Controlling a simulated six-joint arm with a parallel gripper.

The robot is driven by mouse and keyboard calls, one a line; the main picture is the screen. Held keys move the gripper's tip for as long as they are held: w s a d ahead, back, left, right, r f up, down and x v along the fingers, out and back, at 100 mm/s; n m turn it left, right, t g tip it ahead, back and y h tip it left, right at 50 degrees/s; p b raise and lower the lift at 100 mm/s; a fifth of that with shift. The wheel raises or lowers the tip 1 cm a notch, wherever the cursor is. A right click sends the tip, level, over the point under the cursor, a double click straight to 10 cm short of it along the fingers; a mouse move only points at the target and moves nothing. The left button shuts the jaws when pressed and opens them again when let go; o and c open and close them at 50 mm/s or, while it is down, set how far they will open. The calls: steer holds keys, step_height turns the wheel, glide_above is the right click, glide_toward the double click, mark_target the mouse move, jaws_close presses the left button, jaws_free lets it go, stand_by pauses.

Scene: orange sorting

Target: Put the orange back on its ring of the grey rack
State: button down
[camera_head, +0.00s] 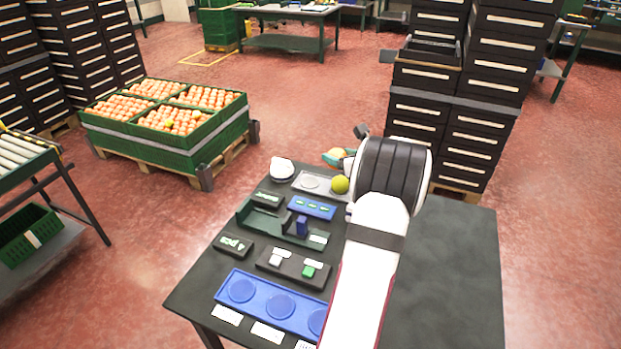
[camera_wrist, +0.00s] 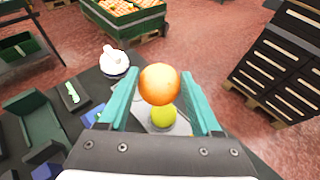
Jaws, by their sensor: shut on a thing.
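My gripper (camera_wrist: 160,82) has teal fingers and is shut on the orange (camera_wrist: 160,86), seen between the fingertips in the wrist view. In the head view my gripper (camera_head: 336,157) is above the far end of the table, and my arm hides most of it. The grey rack (camera_head: 297,188) lies on the far part of the table, with an empty ring (camera_head: 311,182) at its left. A yellow-green fruit (camera_head: 340,184) sits at its right. In the wrist view that fruit (camera_wrist: 162,116) shows just below the orange, and my gripper covers part of the rack.
The table's right side (camera_head: 455,265) is clear.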

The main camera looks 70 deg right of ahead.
steer(key=w+f, duration=0.1)
steer(key=w, duration=0.1)
steer(key=w+f, duration=0.2)
steer(key=w, duration=0.1)
steer(key=w+d+f, duration=0.1)
steer(key=w+f, duration=0.1)
steer(key=w, duration=0.1)
steer(key=shift+d+f, duration=0.1)
steer(key=shift+f, duration=1.85)
steer(key=shift+c, duration=0.4)
jaws_free()
steer(key=shift+f, duration=0.1)
